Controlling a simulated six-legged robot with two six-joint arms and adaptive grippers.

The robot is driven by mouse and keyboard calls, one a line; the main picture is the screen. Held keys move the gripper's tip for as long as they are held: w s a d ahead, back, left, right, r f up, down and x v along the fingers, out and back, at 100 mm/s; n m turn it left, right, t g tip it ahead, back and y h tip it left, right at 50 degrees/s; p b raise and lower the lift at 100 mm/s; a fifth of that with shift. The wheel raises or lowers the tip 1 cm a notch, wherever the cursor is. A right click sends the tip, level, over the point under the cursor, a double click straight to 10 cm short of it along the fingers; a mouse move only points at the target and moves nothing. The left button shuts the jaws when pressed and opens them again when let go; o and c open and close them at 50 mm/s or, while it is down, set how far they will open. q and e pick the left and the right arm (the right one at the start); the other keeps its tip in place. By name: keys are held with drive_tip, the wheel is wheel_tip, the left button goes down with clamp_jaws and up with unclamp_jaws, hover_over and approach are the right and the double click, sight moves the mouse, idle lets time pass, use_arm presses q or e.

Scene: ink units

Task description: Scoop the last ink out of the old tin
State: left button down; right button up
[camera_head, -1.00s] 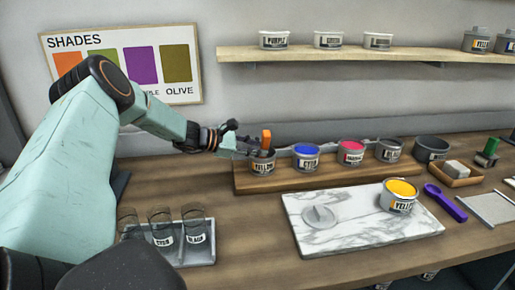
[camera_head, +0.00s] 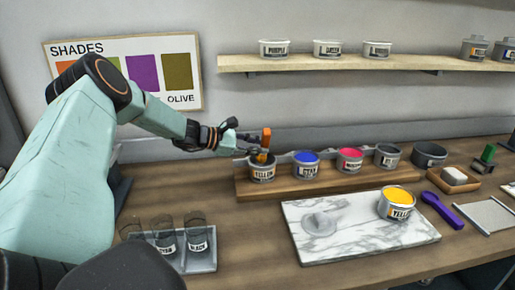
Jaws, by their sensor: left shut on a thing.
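My left gripper (camera_head: 252,142) is shut on an orange-handled tool (camera_head: 266,136), held upright over the old yellow tin (camera_head: 262,172). The tool's lower end is at the tin's mouth; how deep it reaches inside I cannot tell. This tin stands at the left end of a wooden rack (camera_head: 300,187), and its inside looks dark. A second yellow tin (camera_head: 397,212), open and full of yellow ink, stands on a marble slab (camera_head: 350,245). A round grey lid (camera_head: 320,222) lies on the slab's left part. My right gripper is not in view.
Right of the old tin stand a blue tin (camera_head: 306,170), a magenta tin (camera_head: 349,165) and a grey tin (camera_head: 388,160), then a dark bowl (camera_head: 429,158). A purple scoop (camera_head: 440,208) lies right of the slab. A tray of jars (camera_head: 185,262) is front left.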

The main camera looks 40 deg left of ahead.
use_arm(q)
wheel_tip(320, 180, up, 7)
drive_tip(key=p, duration=0.5)
